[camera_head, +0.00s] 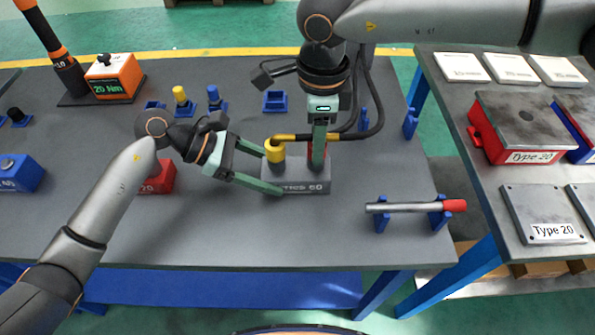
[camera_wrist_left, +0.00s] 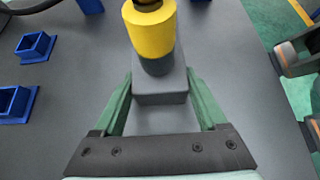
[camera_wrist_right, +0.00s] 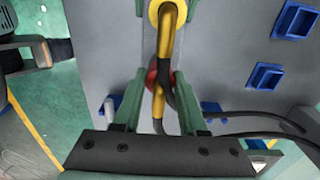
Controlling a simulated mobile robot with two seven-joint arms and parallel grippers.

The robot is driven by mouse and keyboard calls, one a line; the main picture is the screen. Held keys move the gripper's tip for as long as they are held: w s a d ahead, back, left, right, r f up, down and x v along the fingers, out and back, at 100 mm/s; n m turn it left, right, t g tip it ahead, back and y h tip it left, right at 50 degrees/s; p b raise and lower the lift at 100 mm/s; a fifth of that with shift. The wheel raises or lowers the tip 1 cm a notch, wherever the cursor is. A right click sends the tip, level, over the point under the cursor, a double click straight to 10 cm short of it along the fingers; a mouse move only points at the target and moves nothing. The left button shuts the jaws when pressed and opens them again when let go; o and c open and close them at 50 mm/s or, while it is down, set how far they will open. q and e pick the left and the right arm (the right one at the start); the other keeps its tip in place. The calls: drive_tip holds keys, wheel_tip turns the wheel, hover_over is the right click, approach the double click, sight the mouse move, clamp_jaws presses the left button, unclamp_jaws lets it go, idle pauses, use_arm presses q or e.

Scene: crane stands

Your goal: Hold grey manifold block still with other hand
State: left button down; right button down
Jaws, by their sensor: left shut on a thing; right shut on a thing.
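The grey manifold block (camera_head: 312,186) sits on the grey table, its front lettering partly hidden. A yellow cylindrical fitting (camera_head: 275,152) stands upright on its left part; it also shows in the left wrist view (camera_wrist_left: 151,32). My left gripper (camera_head: 271,173) is shut on the block's left end, one finger on the front side and one on the back. My right gripper (camera_head: 318,160) points down over the block's right part and is shut on a red fitting (camera_wrist_right: 153,77). A yellow-and-black hose (camera_wrist_right: 162,75) crosses in front of this fitting, hiding part of it.
A torque tool with a red end (camera_head: 409,207) rests on blue holders at the right. Blue holders (camera_head: 275,101) stand behind the block. A red block (camera_head: 160,178) lies left, partly behind my left arm. The table front is clear.

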drive_tip(key=shift+r, duration=0.15)
drive_tip(key=shift+r, duration=2.35)
use_arm(q)
unclamp_jaws()
drive_tip(key=v, duration=1.1)
drive_tip(key=shift+a+r, duration=0.2)
drive_tip(key=shift+a, duration=0.1)
use_arm(e)
drive_tip(key=shift+r+p, duration=0.3)
drive_tip(key=shift+r, duration=0.1)
use_arm(q)
drive_tip(key=shift+a+r+p, duration=0.1)
drive_tip(key=shift+r+p, duration=0.95)
drive_tip(key=shift+r, duration=0.4)
use_arm(e)
drive_tip(key=shift+r, duration=1.6)
